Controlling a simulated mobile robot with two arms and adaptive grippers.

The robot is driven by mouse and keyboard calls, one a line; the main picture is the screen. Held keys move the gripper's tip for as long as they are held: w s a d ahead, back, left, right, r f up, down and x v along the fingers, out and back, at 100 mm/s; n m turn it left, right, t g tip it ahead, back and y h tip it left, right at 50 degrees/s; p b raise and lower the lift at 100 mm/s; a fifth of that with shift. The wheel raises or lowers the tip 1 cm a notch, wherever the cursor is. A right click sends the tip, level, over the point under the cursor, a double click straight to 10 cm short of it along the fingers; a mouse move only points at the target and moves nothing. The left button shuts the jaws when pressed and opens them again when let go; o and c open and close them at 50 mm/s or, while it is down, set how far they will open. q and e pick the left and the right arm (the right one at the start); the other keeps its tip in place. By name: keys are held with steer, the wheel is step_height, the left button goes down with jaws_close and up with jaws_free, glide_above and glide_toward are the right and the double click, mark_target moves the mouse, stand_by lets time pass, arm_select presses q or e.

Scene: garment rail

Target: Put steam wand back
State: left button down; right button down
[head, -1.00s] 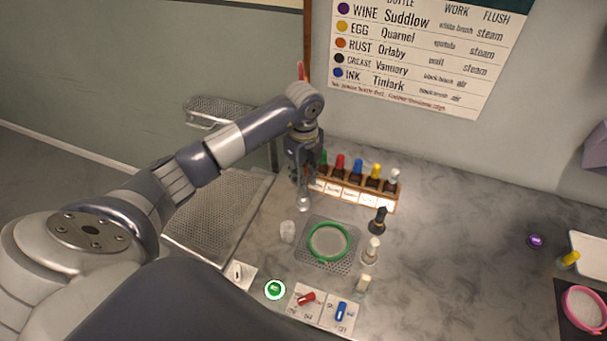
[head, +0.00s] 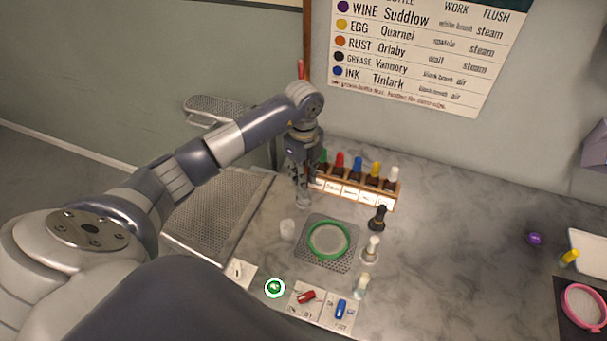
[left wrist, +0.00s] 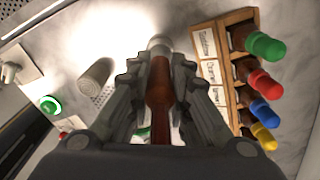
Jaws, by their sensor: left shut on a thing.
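My left gripper (head: 302,190) is beside the left end of the bottle rack (head: 352,190), low over the worktop. In the left wrist view its fingers (left wrist: 158,95) are shut on a slim reddish-brown thing (left wrist: 160,80) with a pale round end (left wrist: 160,45). The pale end also shows under the fingers in the head view (head: 303,203). I cannot tell for sure whether this is the steam wand. The fingers hide much of it. My right gripper is not in view.
The rack holds bottles with coloured caps. Switches (head: 307,297) line the front.

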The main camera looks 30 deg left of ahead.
arm_select(q)
steer(key=shift+f, duration=0.35)
stand_by(0.8)
steer(key=shift+f+b, duration=0.25)
steer(key=shift+b, duration=0.15)
steer(key=shift+f, duration=0.35)
steer(key=shift+f+b, duration=0.25)
steer(key=shift+b, duration=0.1)
stand_by(0.4)
steer(key=c, duration=1.1)
jaws_free()
steer(key=shift+r, duration=0.1)
steer(key=shift+r+p, duration=2.8)
steer(key=shift+r, duration=0.9)
